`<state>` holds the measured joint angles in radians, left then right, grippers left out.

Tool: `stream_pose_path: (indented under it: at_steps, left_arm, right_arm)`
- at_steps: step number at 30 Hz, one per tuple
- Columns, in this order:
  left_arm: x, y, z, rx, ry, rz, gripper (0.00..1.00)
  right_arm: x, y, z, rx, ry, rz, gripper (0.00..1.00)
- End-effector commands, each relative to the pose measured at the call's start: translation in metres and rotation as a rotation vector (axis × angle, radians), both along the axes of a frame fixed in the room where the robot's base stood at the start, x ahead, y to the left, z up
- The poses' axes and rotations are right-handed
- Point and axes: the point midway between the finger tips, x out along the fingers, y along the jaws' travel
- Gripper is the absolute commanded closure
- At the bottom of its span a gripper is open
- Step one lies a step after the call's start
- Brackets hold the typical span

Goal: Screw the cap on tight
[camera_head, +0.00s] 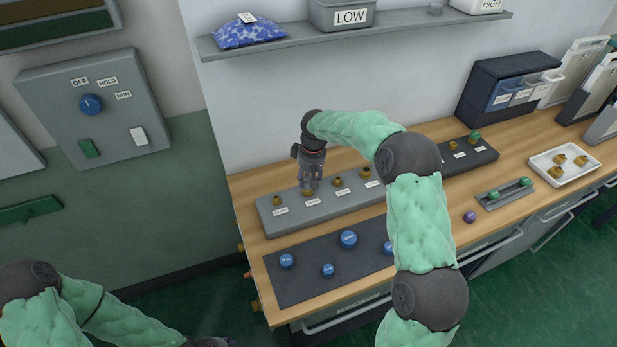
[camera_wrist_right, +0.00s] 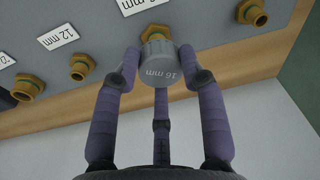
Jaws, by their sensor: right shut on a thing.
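My right gripper (camera_head: 310,186) is over the grey block (camera_head: 266,212) with brass fittings, at the second fitting from the left. In the right wrist view, its three purple fingers (camera_wrist_right: 160,75) are closed around a grey ribbed cap (camera_wrist_right: 160,64) marked 16 mm. The cap is at a brass fitting (camera_wrist_right: 153,32), whose hex edge shows just behind it. I cannot tell how far the cap is seated on the thread.
A dark mat (camera_head: 300,262) with several blue caps lies in front of the block. Neighbouring brass fittings (camera_wrist_right: 82,66) stand close to the fingers. A purple piece (camera_head: 469,216), a grey tray (camera_head: 505,194) and a white tray (camera_head: 594,168) are at the right. A shelf (camera_head: 300,37) hangs above.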

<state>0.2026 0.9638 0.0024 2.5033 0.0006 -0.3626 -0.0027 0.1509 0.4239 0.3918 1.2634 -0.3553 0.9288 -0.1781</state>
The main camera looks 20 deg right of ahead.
Motion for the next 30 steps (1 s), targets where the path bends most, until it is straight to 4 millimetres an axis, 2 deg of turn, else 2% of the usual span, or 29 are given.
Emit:
stream_pose_path:
  at_steps: [30]
  left_arm:
    - [0.0000, 0.0000, 0.0003, 0.000, 0.000, 0.000, 0.49]
  right_arm:
    - [0.0003, -0.0001, -0.0071, 0.000, 0.000, 0.000, 0.79]
